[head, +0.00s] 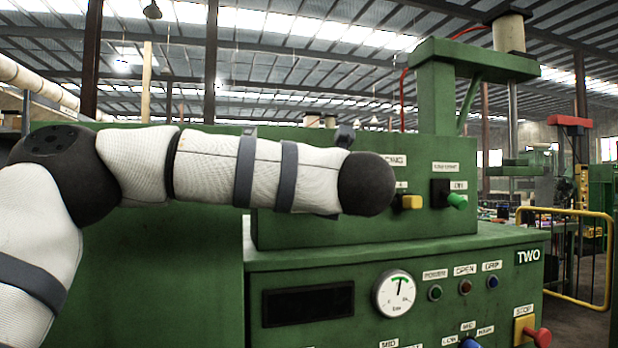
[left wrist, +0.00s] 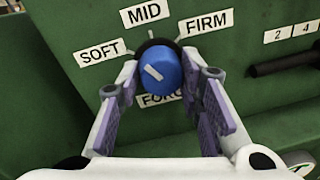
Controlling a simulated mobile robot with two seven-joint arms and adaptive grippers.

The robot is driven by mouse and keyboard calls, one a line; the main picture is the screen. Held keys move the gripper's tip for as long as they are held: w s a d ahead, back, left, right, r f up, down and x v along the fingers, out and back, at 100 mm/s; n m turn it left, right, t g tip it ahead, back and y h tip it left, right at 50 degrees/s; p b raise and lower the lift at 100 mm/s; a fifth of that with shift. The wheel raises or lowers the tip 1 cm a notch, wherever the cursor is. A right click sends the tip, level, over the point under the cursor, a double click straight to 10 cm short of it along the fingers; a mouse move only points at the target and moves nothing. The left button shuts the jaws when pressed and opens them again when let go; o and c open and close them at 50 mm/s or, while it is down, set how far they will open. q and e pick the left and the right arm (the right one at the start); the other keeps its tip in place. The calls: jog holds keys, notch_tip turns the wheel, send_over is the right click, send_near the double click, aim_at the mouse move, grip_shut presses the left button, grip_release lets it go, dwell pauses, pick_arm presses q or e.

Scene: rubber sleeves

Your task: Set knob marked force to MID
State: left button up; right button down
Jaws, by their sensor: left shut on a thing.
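The blue force knob (left wrist: 153,70) with a white pointer line sits on the green panel in the left wrist view. Its pointer slants to the upper left, on the SOFT (left wrist: 100,53) side of MID (left wrist: 144,13). The FIRM label (left wrist: 207,22) is at upper right, and the FORCE label (left wrist: 160,99) is partly hidden below the knob. My left gripper (left wrist: 160,76) is shut on the knob, with purple pads at its left and right sides. In the head view my left arm crosses the panel and hides the gripper and this knob. My right gripper is not in view.
In the head view, a yellow knob (head: 408,202) and a green knob (head: 457,201) sit right of my wrist. Below are a gauge (head: 396,293), a dark display (head: 308,305), small buttons and a red stop button (head: 540,337). A dark bar (left wrist: 285,62) is at right in the wrist view.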

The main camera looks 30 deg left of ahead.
pick_arm(q)
jog(key=shift+m, duration=2.7)
jog(key=shift+r+g, duration=0.1)
jog(key=shift+g, duration=0.2)
jog(key=o, duration=1.2)
jog(key=shift+c, duration=0.2)
jog(key=f+v, duration=0.1)
jog(key=v, duration=1.1)
jog(key=shift+r, duration=0.4)
jog(key=shift+f+m, duration=0.1)
jog(key=shift+m, duration=0.2)
